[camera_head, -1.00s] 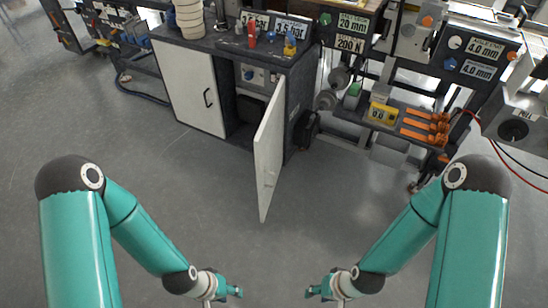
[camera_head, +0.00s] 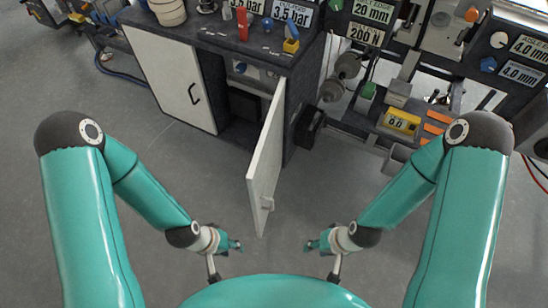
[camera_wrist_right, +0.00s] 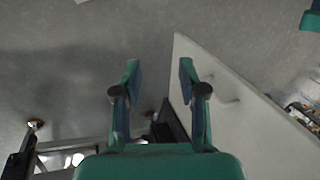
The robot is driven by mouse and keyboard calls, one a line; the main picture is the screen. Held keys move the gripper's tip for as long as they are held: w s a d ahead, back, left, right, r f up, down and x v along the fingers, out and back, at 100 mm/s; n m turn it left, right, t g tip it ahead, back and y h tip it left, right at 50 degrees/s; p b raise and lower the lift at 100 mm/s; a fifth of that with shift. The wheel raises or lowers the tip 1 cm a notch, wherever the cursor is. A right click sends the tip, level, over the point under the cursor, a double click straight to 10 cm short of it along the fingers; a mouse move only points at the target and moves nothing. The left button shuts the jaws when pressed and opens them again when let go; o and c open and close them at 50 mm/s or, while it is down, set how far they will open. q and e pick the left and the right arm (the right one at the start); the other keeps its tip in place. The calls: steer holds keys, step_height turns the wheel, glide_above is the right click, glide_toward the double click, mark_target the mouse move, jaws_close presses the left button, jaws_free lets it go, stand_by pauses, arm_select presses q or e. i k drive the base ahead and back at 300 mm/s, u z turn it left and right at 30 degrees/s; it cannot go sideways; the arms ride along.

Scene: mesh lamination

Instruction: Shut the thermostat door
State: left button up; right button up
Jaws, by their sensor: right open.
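The open white door (camera_head: 266,160) stands swung out from the dark cabinet, with a small handle near its lower free end. I take it to be the thermostat door. It also shows as a pale slanted panel (camera_wrist_right: 245,120) at the right of the right wrist view. My left gripper (camera_head: 237,245) is just left of the door's lower end; its fingers are too small to judge. My right gripper (camera_head: 310,245) is to the right of the door, with a gap between them. In the right wrist view its fingers (camera_wrist_right: 157,75) are apart with nothing between them.
A second white door (camera_head: 170,75) with a black handle is closed on the cabinet's left. The cabinet top (camera_head: 215,32) carries pots and small fittings. A yellow gauge (camera_head: 401,122) sits on the bench at right.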

mark_target(261, 178)
steer(key=u, duration=0.15)
steer(key=k, duration=1.8)
steer(key=z, duration=0.65)
steer(key=i, duration=1.95)
steer(key=u, duration=0.3)
